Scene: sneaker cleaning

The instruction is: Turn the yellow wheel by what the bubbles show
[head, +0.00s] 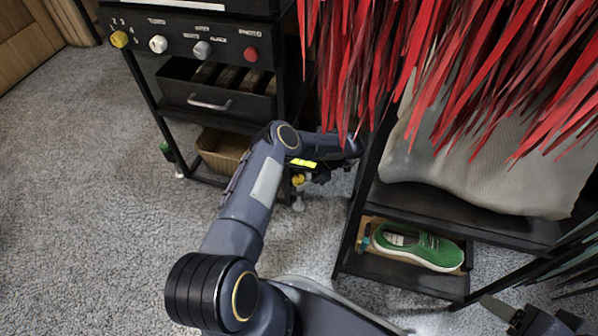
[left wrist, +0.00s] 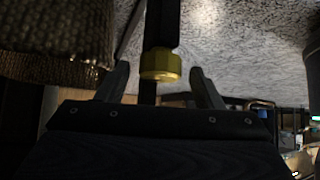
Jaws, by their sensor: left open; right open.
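A yellow wheel (left wrist: 160,66) sits on the end of a dark post in the left wrist view. It lies between the tips of my open left gripper (left wrist: 158,80), with a gap on each side. In the head view, a small yellow piece (head: 298,180) shows beside my left gripper (head: 307,181), low between the black cart and the rack. My arm partly hides that spot. My right gripper (head: 538,314) is open and empty at the bottom right of the head view. I cannot make out any bubbles.
The black cart's panel has a yellow knob (head: 119,39) by numbers, and a red button (head: 251,54). A drawer (head: 215,104) and woven basket (head: 222,151) are below. Red strips (head: 440,60) hang over the rack. A green sneaker (head: 425,249) lies on its lower shelf. Carpet at left is clear.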

